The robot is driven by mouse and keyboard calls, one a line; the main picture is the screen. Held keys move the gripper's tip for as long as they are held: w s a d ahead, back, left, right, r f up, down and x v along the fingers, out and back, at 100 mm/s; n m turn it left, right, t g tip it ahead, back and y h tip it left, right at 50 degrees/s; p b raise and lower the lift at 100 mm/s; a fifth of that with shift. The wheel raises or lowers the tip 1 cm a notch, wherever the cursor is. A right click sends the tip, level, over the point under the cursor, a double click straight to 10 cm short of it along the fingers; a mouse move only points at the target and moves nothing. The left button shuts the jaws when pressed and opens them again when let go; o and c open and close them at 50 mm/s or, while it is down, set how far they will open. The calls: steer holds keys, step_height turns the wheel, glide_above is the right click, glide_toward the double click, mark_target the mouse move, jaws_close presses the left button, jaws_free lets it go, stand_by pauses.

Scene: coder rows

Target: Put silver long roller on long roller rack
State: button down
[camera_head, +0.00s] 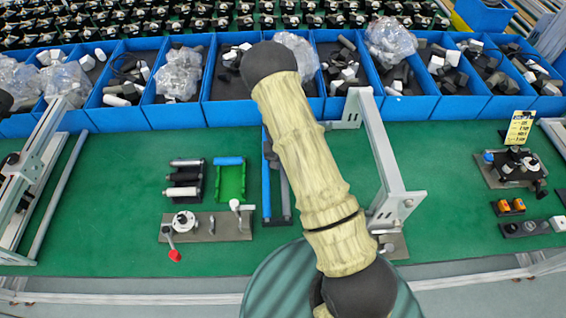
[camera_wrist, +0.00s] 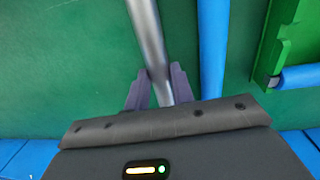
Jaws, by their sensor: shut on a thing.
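The silver long roller (camera_wrist: 146,28) runs between the two dark fingers of my gripper (camera_wrist: 158,82) in the wrist view, and the gripper is shut on it. In the head view the silver long roller (camera_head: 286,197) shows beside and right of a blue long roller (camera_head: 266,190), which also shows in the wrist view (camera_wrist: 213,60). My arm covers most of the gripper and the roller's upper part there. I cannot tell whether the silver roller is lifted clear of the surface.
A green tray (camera_head: 217,184) with a short blue roller (camera_head: 228,160) is to the left, beside a holder of short rollers (camera_head: 183,178). A metal frame (camera_head: 386,165) stands close right of my arm. Blue bins (camera_head: 178,116) line the back.

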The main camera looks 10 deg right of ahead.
steer(key=shift+f, duration=0.1)
steer(key=c, duration=1.1)
jaws_free()
steer(key=r+b, duration=0.1)
steer(key=r, duration=0.4)
steer(key=a+r+b, duration=0.1)
steer(key=r, duration=0.5)
steer(key=r+b, duration=0.2)
steer(key=r, duration=0.4)
steer(key=shift+w+a+r, duration=0.15)
steer(key=shift+a+r, duration=0.05)
steer(key=shift+a, duration=0.1)
